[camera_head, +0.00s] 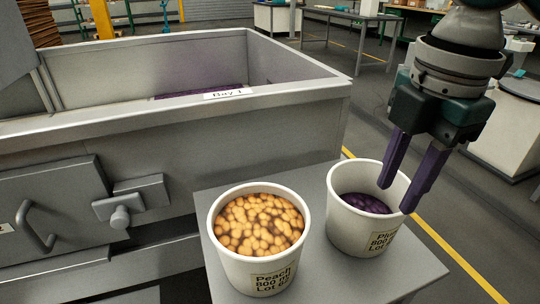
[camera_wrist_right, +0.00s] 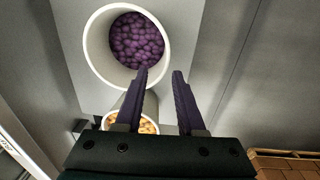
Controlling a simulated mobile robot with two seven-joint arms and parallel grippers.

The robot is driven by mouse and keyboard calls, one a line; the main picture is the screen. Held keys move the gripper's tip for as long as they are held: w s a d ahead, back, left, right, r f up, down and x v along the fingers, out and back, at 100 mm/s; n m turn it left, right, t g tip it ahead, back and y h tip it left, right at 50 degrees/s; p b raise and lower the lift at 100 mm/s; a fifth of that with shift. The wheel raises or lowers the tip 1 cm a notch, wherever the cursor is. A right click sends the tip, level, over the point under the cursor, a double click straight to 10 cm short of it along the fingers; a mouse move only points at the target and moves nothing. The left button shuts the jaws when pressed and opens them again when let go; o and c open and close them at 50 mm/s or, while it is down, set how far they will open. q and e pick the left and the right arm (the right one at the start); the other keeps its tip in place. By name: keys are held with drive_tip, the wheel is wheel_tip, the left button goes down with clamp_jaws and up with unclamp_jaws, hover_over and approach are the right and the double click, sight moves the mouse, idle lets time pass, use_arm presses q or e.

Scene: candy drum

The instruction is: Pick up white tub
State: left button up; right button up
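Two white tubs stand side by side on a grey stand. The right tub (camera_head: 343,232) has a label that seems to start with "Pl" and holds dark purple candies (camera_head: 366,203) low inside. It also shows in the right wrist view (camera_wrist_right: 94,65). The left tub (camera_head: 234,265) is labelled "Peach" and is filled with orange candies (camera_head: 258,224). My right gripper (camera_head: 396,200) is open with purple fingers over the right tub's right rim. One finger overlaps the opening, the other is outside the wall. I cannot tell if they touch it. My left gripper is out of view.
A large grey metal bin (camera_head: 180,150) labelled "Bay 1" stands behind and left of the tubs, close to the stand (camera_head: 335,275). Open floor with a yellow line (camera_head: 455,252) lies to the right. Work tables (camera_head: 345,20) stand farther back.

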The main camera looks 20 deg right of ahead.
sight(387, 224)
drive_tip(key=f, duration=0.3)
drive_tip(key=f+b, duration=0.1)
drive_tip(key=f, duration=0.2)
drive_tip(key=d+f+b, duration=0.1)
drive_tip(key=f, duration=0.2)
drive_tip(key=shift+w, duration=0.2)
drive_tip(key=shift+f, duration=0.45)
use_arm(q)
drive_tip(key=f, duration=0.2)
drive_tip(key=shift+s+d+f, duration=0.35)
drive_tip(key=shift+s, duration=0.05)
use_arm(e)
drive_tip(key=shift+w, duration=0.1)
drive_tip(key=shift+c, duration=0.6)
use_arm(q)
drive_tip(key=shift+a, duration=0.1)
use_arm(e)
clamp_jaws()
